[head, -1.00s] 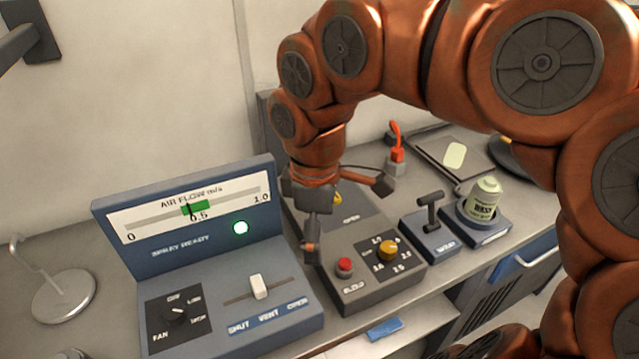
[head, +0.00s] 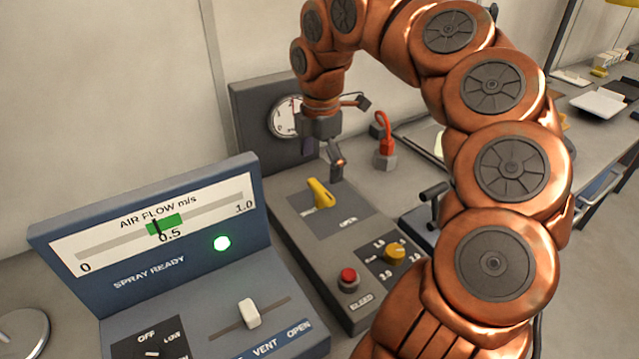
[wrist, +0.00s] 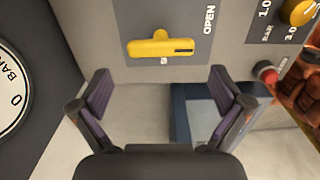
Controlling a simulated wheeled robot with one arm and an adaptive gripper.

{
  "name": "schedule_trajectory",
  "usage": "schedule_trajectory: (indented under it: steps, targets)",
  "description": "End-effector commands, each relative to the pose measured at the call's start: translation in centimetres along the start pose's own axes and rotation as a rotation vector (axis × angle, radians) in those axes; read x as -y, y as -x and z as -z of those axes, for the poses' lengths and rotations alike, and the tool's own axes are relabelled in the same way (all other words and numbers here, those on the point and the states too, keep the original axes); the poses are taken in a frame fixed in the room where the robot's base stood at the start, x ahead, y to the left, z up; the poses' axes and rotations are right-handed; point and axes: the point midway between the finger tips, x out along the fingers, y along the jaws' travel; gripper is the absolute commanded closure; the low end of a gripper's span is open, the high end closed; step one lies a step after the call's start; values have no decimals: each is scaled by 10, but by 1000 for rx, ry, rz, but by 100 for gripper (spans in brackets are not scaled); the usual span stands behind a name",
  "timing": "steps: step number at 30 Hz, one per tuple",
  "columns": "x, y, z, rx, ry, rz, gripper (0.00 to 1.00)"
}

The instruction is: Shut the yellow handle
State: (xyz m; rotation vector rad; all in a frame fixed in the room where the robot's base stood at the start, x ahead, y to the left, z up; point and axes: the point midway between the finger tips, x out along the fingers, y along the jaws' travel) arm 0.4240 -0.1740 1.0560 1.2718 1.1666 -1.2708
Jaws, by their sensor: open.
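The yellow handle (head: 321,194) is a lever on the sloped top of a dark grey control box, beside the word OPEN. In the wrist view the yellow handle (wrist: 160,48) lies crosswise, just beyond the fingertips, with one end toward the OPEN label and a small mark below its middle. My gripper (head: 345,165) hangs above and slightly behind the handle, apart from it. In the wrist view my gripper (wrist: 160,85) has its two fingers spread wide with nothing between them.
The grey box also carries a round gauge (head: 287,117), a yellow knob (head: 395,253) and a red button (head: 348,279). A blue air flow console (head: 200,240) with a lit green lamp stands left. A red-orange hooked fitting (head: 386,140) stands right of my gripper.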

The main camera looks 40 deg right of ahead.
Motion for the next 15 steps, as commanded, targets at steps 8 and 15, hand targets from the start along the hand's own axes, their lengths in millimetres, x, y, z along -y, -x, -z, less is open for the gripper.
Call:
schedule_trajectory:
  steps: [8, 15]
  targets:
    - [1, -35, 1, -2, 2, 4, 0]
    - [1, -52, 0, -1, -1, 2, 0]
